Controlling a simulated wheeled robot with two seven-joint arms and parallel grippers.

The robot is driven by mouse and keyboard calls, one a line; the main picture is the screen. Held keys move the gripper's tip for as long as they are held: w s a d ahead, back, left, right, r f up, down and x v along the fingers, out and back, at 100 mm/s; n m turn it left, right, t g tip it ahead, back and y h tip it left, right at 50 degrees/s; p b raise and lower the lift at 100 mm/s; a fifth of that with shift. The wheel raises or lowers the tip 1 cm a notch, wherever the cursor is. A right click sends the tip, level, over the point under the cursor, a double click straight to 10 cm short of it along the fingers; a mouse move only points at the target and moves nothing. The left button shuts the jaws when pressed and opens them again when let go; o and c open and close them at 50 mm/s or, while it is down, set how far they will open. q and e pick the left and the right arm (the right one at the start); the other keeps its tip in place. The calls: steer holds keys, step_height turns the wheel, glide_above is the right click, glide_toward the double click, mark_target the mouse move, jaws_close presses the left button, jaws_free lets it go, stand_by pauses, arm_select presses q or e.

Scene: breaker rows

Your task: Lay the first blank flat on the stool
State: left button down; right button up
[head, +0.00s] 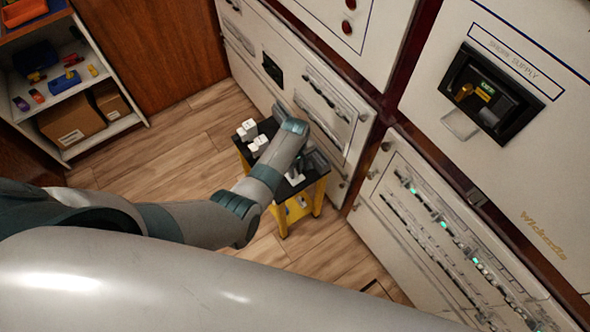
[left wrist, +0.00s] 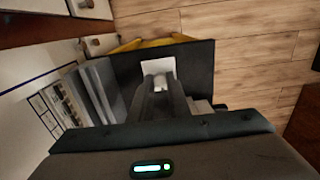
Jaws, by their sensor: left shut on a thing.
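The stool has yellow legs (head: 282,222) and a dark flat top (head: 319,192); its top also fills the middle of the left wrist view (left wrist: 200,60). My left gripper (left wrist: 161,92) is over the stool top, its two fingers shut on a white blank (left wrist: 158,68). In the head view the blank (head: 295,179) shows partly below my wrist, at the stool top; I cannot tell whether it touches. Other white pieces (head: 257,146) stand on the stool's far left part. My right gripper is not in view.
White cabinets with a breaker panel (head: 440,235) stand close on the right of the stool. An open panel (head: 330,100) with breaker rows is behind it. A shelf with bins and cardboard boxes (head: 72,122) is at the left. The wooden floor (head: 180,140) between is clear.

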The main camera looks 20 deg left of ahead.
arm_select(q)
steer(key=shift+f, duration=0.4)
steer(key=c, duration=1.6)
jaws_free()
steer(key=shift+r, duration=0.1)
steer(key=shift+r, duration=0.5)
step_height(320, 180, up, 16)
steer(key=shift+r, duration=0.1)
